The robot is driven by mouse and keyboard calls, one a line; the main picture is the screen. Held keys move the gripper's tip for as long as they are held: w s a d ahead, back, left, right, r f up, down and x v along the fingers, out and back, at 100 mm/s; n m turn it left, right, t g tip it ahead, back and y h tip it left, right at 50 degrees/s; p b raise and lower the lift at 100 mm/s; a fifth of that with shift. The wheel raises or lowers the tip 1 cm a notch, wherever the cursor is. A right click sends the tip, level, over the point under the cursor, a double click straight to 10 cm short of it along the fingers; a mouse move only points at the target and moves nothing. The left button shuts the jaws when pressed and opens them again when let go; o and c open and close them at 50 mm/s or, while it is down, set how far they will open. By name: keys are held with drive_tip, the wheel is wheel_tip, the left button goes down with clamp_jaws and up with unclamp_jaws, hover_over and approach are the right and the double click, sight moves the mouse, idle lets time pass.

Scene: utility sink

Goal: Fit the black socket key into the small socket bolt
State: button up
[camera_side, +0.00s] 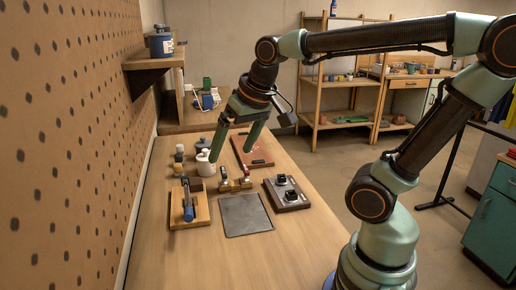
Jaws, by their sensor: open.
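My gripper (231,155) hangs above the far part of the bench, its two green fingers spread apart with nothing between them. I cannot pick out the black socket key or the small socket bolt with certainty at this size. A dark board (296,206) at the right of the bench carries two black blocky pieces (281,179). Small brass and red fittings (225,185) stand left of that board, below and nearer than my gripper. A reddish-brown board (241,143) lies behind the right finger, with a small dark piece (262,163) at its near edge.
A wooden tray (202,215) holding a blue-handled tool (188,207) lies at the left. A white jar (206,169) stands close by the left fingertip. A grey mat (245,215) lies bare in the middle. The near bench (215,262) is clear. A pegboard wall (65,130) bounds the left.

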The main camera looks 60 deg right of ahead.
drive_tip(key=w+d+r+m+g, duration=0.1)
drive_tip(key=w+d+m, duration=0.3)
drive_tip(key=w+m, duration=0.25)
drive_tip(key=m+g, duration=0.4)
drive_tip(key=m, duration=1.3)
hover_over(224, 182)
wheel_tip(224, 182, down, 14)
drive_tip(key=shift+s+r, duration=0.1)
drive_tip(key=shift+r, duration=0.1)
drive_tip(key=shift+d+f, duration=0.2)
drive_tip(key=shift+f, duration=0.15)
wheel_tip(224, 182, down, 6)
drive_tip(key=shift+r, duration=0.1)
drive_tip(key=shift+a+f, duration=0.15)
drive_tip(key=shift+f, duration=1.4)
drive_tip(key=shift+a+f, duration=0.1)
drive_tip(key=shift+f, duration=1.4)
